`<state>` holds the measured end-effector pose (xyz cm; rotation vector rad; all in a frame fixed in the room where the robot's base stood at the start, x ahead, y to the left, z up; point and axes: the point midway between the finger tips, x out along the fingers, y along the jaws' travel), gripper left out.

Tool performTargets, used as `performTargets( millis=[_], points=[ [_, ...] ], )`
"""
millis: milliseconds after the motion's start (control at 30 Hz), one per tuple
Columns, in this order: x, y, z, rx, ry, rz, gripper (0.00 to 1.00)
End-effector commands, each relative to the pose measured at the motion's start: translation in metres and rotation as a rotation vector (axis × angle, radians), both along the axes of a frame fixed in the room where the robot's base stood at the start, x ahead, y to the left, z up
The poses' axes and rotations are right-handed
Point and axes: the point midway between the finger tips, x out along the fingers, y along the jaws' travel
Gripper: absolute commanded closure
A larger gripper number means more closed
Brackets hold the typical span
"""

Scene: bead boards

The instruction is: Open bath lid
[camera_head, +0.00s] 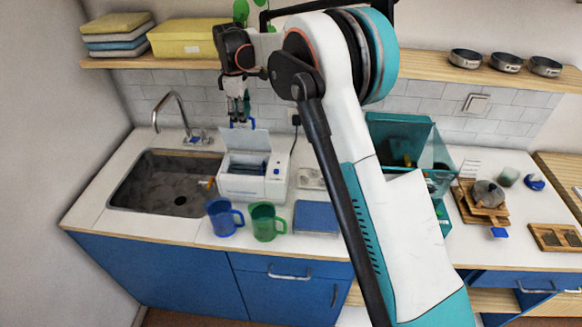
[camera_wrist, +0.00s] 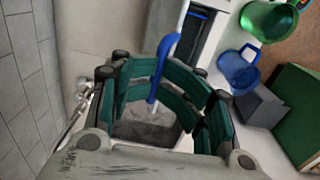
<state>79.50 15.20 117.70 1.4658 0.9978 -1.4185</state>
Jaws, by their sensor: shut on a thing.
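The bath (camera_head: 240,187) is a white box with a blue button on its front, on the counter right of the sink. Its lid (camera_head: 246,141) is a pale panel standing raised at the back, so the dark blue inside shows. My gripper (camera_head: 237,112) is above the lid, pointing down, shut on the blue lid handle (camera_head: 240,124). In the wrist view the blue handle (camera_wrist: 163,62) runs between the green-lined fingers. The bath (camera_wrist: 203,30) shows partly at the top there.
A sink (camera_head: 165,183) with a tap (camera_head: 172,103) is at left. A blue mug (camera_head: 222,217) and a green mug (camera_head: 265,222) stand in front of the bath. A shelf with yellow box (camera_head: 182,40) is above. A teal open box (camera_head: 402,140) is right of my arm.

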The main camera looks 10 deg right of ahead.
Motion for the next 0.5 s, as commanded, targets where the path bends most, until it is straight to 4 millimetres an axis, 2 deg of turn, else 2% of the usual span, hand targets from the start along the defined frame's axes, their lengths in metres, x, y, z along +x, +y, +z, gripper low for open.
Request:
performTargets(
  millis=[500],
  points=[
    [-0.076, 0.028, -0.044, 0.001, -0.001, 0.002, 0.71]
  ],
)
